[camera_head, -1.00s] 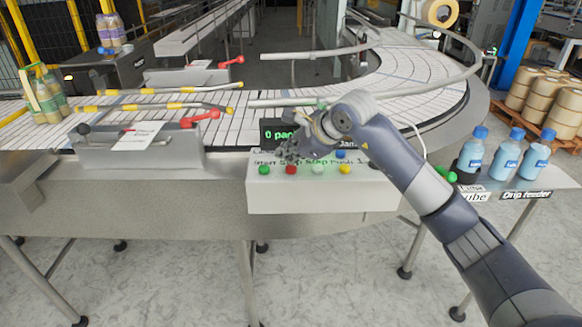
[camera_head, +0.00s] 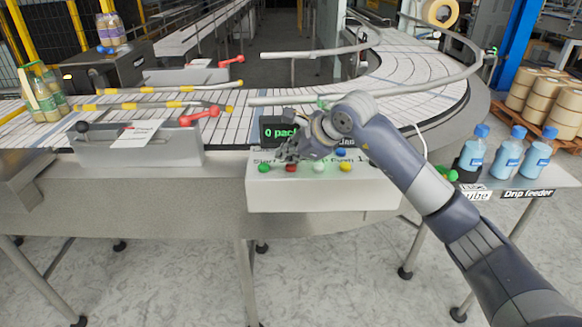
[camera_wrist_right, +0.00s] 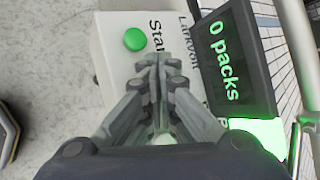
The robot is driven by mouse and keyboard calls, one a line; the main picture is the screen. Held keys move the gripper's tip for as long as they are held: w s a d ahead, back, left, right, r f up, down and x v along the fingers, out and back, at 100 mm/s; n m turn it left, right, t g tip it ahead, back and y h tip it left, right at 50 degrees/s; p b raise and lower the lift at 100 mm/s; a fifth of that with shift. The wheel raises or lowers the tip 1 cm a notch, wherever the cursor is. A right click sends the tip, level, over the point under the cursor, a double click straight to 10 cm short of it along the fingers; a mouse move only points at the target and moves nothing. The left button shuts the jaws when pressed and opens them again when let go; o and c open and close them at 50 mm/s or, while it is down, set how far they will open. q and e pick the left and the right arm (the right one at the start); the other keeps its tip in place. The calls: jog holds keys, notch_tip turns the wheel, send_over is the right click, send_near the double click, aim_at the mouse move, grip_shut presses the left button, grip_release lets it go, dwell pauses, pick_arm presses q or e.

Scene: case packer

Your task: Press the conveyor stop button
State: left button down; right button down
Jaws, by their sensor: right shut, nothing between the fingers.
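A white control box (camera_head: 322,197) has a row of coloured buttons on top. The red button (camera_head: 291,168), second from the left, is beside the green start button (camera_head: 265,168). My right gripper (camera_head: 283,153) is shut and empty, its tips just behind and above the red button and covering part of the label row. In the right wrist view, the shut fingertips (camera_wrist_right: 160,62) are beside the "Start" lettering and the green button (camera_wrist_right: 135,39); the red button is hidden there. I cannot tell whether the tips touch the box. My left gripper is not in view.
A display (camera_head: 279,132) reading "0 pack" stands directly behind the buttons, close to my right gripper. White (camera_head: 318,168), yellow (camera_head: 345,167) and blue (camera_head: 341,153) buttons are to the right. Blue bottles (camera_head: 506,158) stand on the right table.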

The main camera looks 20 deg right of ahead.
aim_at(289, 167)
jog(key=shift+f+b, duration=0.55)
dwell(0.7)
jog(key=shift+r, duration=0.1)
jog(key=shift+r+p, duration=0.45)
jog(key=shift+r, duration=0.4)
jog(key=shift+r+p, duration=1.35)
jog(key=shift+r, duration=1.2)
